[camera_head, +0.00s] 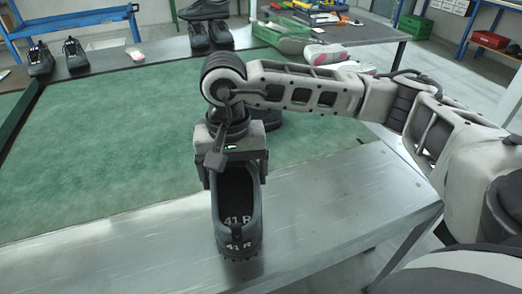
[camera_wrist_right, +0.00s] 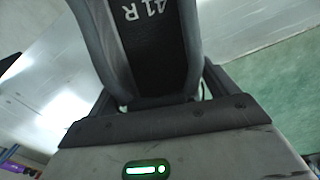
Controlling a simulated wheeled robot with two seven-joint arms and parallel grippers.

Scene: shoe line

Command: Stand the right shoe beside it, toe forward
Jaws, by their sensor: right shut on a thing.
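A dark shoe marked "41 R" (camera_head: 237,222) hangs heel toward me over the bare metal strip at the near side of the table. My right gripper (camera_head: 236,180) is shut on it, with one finger on each side, and covers its front part. Another dark shoe (camera_head: 270,114) stands on the green mat (camera_head: 110,155), mostly hidden behind my right wrist. My left gripper is not in view.
Several dark shoes stand along the far strip, including a pair at the left (camera_head: 72,54) and more at the top middle (camera_head: 222,34). A back table (camera_head: 365,50) holds tools and a green crate. The mat's left part and the near metal strip (camera_head: 110,262) are clear.

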